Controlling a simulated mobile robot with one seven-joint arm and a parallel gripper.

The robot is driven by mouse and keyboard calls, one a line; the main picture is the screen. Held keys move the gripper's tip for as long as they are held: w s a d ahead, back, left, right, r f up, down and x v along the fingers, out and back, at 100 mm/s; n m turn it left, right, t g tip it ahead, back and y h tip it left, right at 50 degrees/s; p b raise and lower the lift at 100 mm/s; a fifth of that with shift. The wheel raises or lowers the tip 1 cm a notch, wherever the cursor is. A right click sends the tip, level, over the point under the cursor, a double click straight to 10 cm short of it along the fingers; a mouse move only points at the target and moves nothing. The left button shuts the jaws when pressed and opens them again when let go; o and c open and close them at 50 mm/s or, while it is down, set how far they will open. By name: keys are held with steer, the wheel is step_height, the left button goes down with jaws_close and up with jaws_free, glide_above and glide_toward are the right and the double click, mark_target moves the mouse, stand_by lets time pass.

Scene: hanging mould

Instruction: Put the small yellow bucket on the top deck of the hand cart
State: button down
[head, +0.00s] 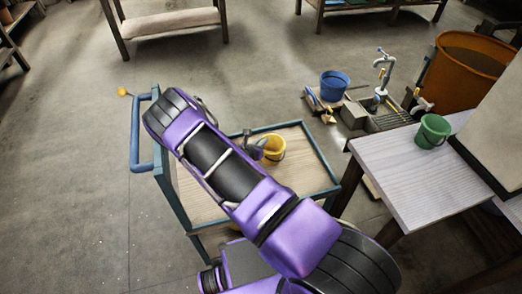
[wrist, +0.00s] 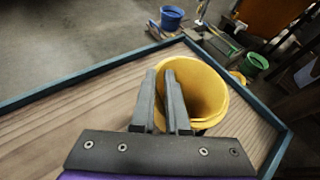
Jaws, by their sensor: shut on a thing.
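The small yellow bucket (head: 274,149) is at the far right part of the hand cart's top deck (head: 296,165), inside the rim. It also shows in the wrist view (wrist: 207,92), with its open mouth facing the camera. My gripper (head: 254,146) is at the left side of the bucket. In the wrist view my gripper (wrist: 163,78) is shut on the bucket's wall, its two fingers close together at the near left rim. The bucket's underside is hidden, so I cannot tell whether it touches the deck. My arm covers the deck's middle in the head view.
The cart has a blue push handle (head: 139,134) on the left and a raised blue-green rim. A table (head: 398,172) with a green bucket (head: 433,130) stands to the right. A blue bucket (head: 334,85) and a tap (head: 383,68) are beyond. The floor at left is clear.

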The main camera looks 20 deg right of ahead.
steer(key=shift+f, duration=1.8)
steer(key=shift+f+b, duration=0.1)
steer(key=shift+b, duration=0.25)
steer(key=c, duration=0.9)
jaws_free()
steer(key=shift+r, duration=0.2)
steer(key=p+v, duration=0.1)
steer(key=v, duration=1.1)
steer(key=shift+f, duration=0.1)
